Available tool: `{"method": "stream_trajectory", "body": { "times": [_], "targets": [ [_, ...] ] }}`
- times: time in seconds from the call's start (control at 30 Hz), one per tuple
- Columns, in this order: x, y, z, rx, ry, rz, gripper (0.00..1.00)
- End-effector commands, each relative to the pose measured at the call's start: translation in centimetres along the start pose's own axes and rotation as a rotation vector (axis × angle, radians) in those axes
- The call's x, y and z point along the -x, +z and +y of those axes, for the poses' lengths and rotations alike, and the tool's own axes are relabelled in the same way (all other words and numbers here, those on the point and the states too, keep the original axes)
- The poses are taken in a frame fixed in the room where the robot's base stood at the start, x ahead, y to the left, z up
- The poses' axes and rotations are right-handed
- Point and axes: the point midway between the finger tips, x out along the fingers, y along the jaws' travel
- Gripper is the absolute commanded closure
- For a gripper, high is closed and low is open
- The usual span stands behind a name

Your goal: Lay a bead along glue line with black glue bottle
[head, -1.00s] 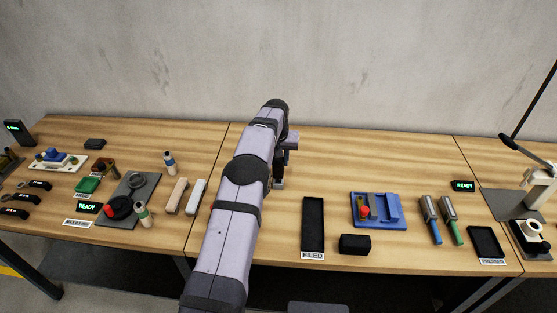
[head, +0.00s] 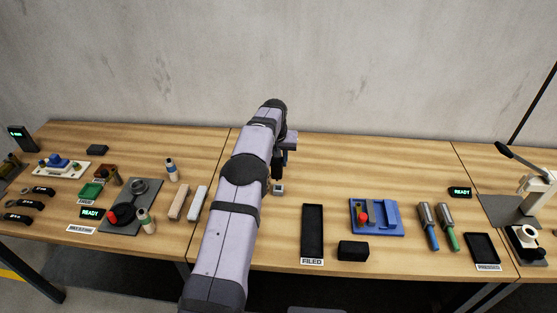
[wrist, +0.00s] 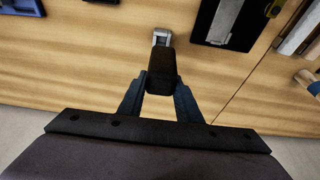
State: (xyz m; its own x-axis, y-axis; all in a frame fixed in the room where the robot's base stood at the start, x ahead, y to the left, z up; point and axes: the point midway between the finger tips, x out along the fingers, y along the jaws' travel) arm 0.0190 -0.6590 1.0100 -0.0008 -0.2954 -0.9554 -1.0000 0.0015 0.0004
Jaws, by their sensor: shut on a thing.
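My gripper (wrist: 160,100) is shut on a dark, block-like thing, which I take to be the black glue bottle (wrist: 161,72). The bottle sits between the two fingers in the wrist view. In the head view my gripper (head: 281,165) is above the table just right of my arm, and the bottle cannot be made out clearly. A small grey piece (wrist: 161,37) shows just beyond the bottle's end; I cannot tell whether they touch. A black plate with a pale grey strip (wrist: 238,22) lies to one side in the wrist view. I cannot make out a glue line.
The FILED tray (head: 313,233), a black block (head: 353,251) and a blue fixture (head: 392,228) are to the right. A pinkish bar (head: 179,203) and a white bar (head: 197,203) lie left of my arm. The table behind the blue fixture is clear.

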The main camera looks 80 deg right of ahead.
Motion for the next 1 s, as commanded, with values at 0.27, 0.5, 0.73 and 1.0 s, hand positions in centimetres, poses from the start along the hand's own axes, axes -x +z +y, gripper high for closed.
{"method": "stream_trajectory", "body": {
  "times": [0.27, 0.5, 0.73, 1.0],
  "targets": [
    [1.7, 1.5, -3.0, -0.001, 0.004, -0.002, 0.94],
    [3.8, 4.8, -6.6, -0.002, 0.007, -0.001, 0.94],
    [5.6, 8.8, -9.2, 0.000, 0.004, 0.001, 0.94],
    [6.8, 12.3, -10.8, 0.001, 0.000, 0.002, 0.94]
  ]
}}
